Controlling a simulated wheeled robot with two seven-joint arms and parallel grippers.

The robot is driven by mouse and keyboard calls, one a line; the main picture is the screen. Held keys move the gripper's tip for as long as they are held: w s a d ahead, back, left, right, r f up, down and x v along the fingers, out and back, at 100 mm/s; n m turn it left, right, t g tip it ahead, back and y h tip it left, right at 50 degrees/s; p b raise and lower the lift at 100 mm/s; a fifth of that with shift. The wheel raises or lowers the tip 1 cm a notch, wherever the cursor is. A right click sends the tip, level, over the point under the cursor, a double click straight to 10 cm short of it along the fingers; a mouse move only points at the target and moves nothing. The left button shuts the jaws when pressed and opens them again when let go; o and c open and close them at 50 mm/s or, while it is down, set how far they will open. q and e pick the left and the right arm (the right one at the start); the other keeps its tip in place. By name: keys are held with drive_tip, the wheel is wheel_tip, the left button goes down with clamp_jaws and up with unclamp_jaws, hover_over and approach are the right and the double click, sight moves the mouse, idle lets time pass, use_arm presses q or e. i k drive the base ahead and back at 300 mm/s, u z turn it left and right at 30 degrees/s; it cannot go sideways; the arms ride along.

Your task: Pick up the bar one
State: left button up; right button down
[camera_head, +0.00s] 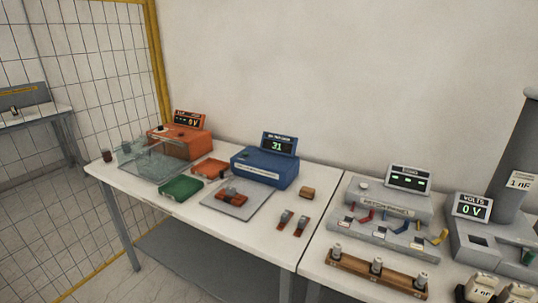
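Two small reddish-brown bars with grey metal parts lie side by side near the front edge of the white table, a left bar (285,219) and a right bar (300,226). Another reddish bar-like piece (231,195) rests on a grey plate (250,209) in front of the blue device. No readable label shows which piece is bar one. Neither of my grippers is in view.
A blue device (264,168) reading 31, an orange device (183,143), a clear box (153,159), and green (181,188) and orange (209,169) blocks stand on the table. A small brown block (307,192) lies near the bars. Grey instruments (385,218) and a wooden rack (376,273) are at right.

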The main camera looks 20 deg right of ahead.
sight(230, 192)
drive_tip(key=u, duration=1.55)
drive_tip(key=i, duration=0.55)
drive_tip(key=z, duration=3.05)
